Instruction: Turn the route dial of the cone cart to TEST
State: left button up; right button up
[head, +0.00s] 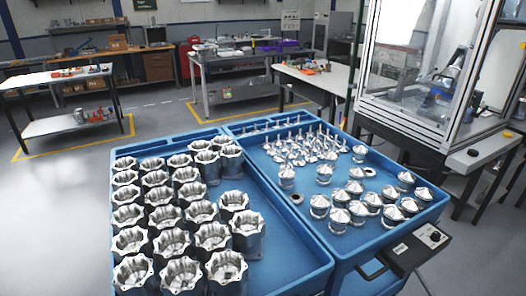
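The cone cart (335,258) is the right one of two adjoining blue carts, with silver cone-topped parts (355,190) on its top. A dark control box (418,246) sticks out at its front right corner. The route dial (435,236) is a small round knob on that box. Its pointer direction and any TEST marking are too small to read. A pale label (400,248) lies to the left of the dial. Neither of my grippers is in view.
The left blue cart (290,262) holds several open silver housings (212,237). A glass-walled machine cell (415,75) and small side table stand behind right. Grey floor is clear at left and lower right.

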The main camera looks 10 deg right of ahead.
aim_at(436, 236)
jog(key=z, duration=1.6)
jog(key=i+l+u, duration=0.35)
jog(key=l, duration=0.35)
jog(key=i+l+u, duration=0.15)
jog(key=l, duration=0.25)
jog(key=i, duration=0.1)
